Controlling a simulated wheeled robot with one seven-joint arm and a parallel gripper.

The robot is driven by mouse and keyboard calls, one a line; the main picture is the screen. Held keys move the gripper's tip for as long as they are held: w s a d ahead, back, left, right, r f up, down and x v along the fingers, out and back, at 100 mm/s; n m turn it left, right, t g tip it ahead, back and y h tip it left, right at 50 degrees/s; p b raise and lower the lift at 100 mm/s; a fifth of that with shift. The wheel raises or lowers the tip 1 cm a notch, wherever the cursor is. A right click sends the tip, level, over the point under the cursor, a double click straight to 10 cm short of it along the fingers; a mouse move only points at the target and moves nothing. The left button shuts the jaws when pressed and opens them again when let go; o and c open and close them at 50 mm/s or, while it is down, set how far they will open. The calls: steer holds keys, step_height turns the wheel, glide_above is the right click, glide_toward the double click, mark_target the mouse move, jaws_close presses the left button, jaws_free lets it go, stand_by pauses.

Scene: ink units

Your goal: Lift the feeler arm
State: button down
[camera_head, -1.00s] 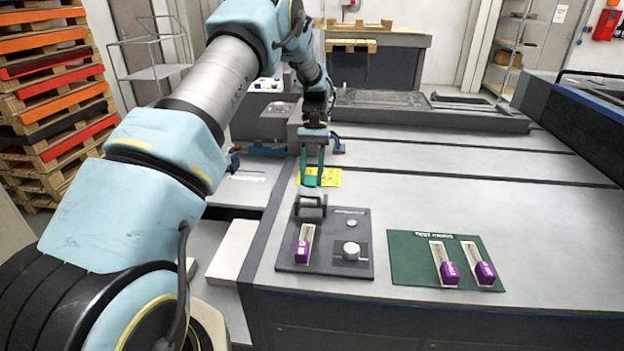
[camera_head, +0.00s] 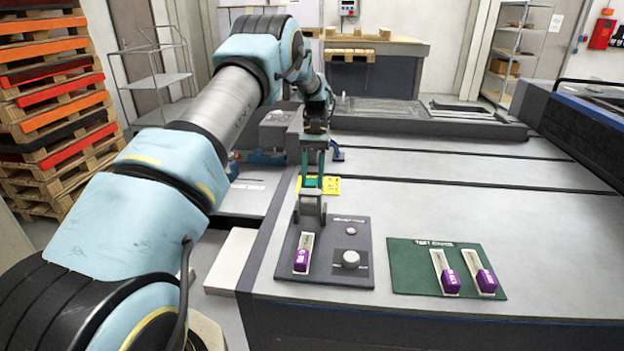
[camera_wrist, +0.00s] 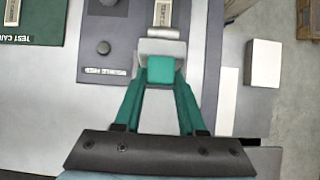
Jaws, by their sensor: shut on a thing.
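The feeler arm (camera_head: 309,207) is a grey bracket at the back edge of a dark grey panel (camera_head: 325,275). In the head view it stands up from the panel. My gripper (camera_head: 312,187) has teal fingers that point down and are shut on the top of the feeler arm. The fingers hide part of the bar.
A green board (camera_head: 410,262) to the right holds two similar cards. A yellow label (camera_head: 331,185) lies behind the gripper. Bare table extends right.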

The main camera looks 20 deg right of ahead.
steer(key=shift+f, duration=0.35)
steer(key=c, duration=0.8)
jaws_free()
steer(key=o, duration=0.3)
steer(key=shift+r, duration=0.1)
steer(key=shift+w+d+r, duration=0.1)
steer(key=shift+r, duration=0.05)
steer(key=shift+b+v, duration=0.6)
steer(key=shift+v, duration=4.65)
